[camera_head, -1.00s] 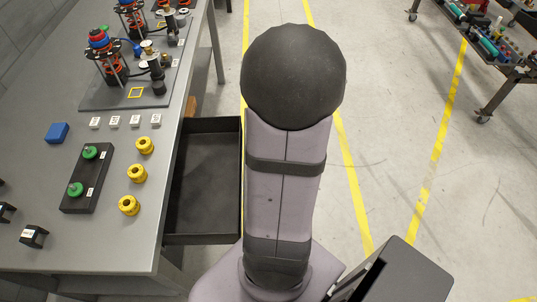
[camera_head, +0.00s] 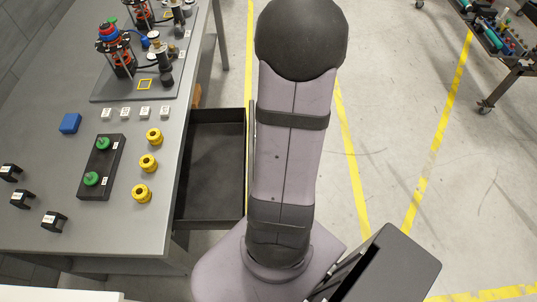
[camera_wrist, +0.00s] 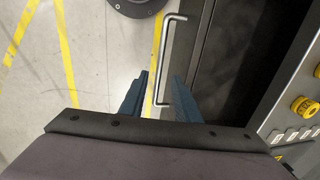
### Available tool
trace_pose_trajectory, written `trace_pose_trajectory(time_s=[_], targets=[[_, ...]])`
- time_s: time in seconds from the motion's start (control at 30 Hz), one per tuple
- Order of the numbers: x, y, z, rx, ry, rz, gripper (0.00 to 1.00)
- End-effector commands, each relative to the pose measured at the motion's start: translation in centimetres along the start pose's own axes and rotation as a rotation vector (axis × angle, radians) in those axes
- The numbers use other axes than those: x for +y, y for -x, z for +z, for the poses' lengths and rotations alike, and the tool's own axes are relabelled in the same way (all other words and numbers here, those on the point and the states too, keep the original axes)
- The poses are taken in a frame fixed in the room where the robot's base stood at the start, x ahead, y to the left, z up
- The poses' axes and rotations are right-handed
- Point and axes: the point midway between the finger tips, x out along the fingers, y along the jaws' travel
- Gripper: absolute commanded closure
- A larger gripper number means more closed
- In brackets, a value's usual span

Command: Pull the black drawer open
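The black drawer (camera_head: 214,165) sticks out from the right side of the grey table, open and empty inside. It also shows in the wrist view (camera_wrist: 232,65), with a silver bar handle (camera_wrist: 165,50) on its front. My gripper (camera_wrist: 160,76) shows as two blue fingers with a gap between them. The lower end of the handle lies in line with that gap; I cannot tell whether the fingers touch it. In the head view my arm hides the gripper.
The grey table (camera_head: 60,235) carries yellow pieces (camera_head: 148,163), a black block with green knobs (camera_head: 101,167), a blue block (camera_head: 70,123) and small black holders. A cart (camera_head: 510,70) stands far right. Open floor with yellow lines lies to the right of my arm.

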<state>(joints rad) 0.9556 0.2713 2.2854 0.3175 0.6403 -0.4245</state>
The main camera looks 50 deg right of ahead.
Motion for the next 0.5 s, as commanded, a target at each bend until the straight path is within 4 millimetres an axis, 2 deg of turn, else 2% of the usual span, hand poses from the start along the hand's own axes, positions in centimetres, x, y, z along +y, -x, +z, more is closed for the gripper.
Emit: trace_pose_trajectory(time_s=[0.5], targets=[[0.0, -5.8, 0.1, -0.003, 0.000, -0.001, 0.71]])
